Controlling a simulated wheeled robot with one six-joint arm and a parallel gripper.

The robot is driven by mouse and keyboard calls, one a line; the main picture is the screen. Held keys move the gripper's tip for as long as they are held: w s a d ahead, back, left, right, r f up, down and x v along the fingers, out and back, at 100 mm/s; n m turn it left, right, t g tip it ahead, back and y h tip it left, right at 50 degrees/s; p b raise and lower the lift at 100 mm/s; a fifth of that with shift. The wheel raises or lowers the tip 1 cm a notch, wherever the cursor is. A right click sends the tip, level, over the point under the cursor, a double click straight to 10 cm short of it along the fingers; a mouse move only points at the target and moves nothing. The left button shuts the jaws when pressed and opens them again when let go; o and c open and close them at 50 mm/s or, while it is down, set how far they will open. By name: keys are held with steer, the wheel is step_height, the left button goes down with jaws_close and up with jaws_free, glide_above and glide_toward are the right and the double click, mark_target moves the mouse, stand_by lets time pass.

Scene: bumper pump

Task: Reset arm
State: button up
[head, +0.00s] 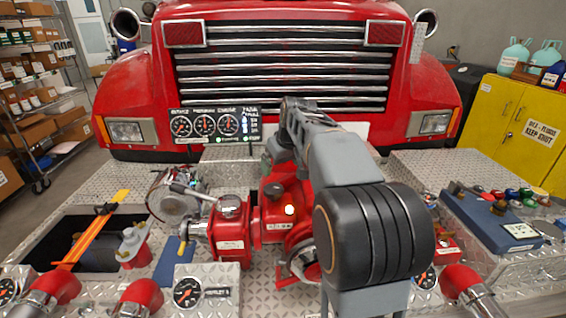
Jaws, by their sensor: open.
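My arm rises from the bottom centre-right and reaches forward over the red pump (272,207) in the middle of the diamond-plate bumper. My gripper (271,160) is at the far end of the arm, above the back of the pump and in front of the red truck's chrome grille (280,65). It is small and partly hidden by my wrist. I see nothing held in it. My forearm and elbow cover the right side of the pump and part of the bumper behind it.
A gauge panel (215,125) stands behind the pump. An open well with an orange strap (88,237) lies at left. Red elbow fittings (463,282) line the front edge. A blue tray (492,220) with coloured caps sits at right. Open air surrounds the arm above the bumper.

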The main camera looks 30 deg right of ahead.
steer(key=shift+s+r, duration=0.2)
steer(key=shift+r, duration=0.3)
steer(key=s+a+f, duration=0.5)
steer(key=s+a, duration=0.1)
steer(key=s, duration=0.4)
steer(key=s+a+f+m, duration=0.1)
steer(key=s+a+f, duration=0.5)
steer(key=s, duration=0.5)
steer(key=shift+f, duration=0.2)
steer(key=shift+d, duration=0.1)
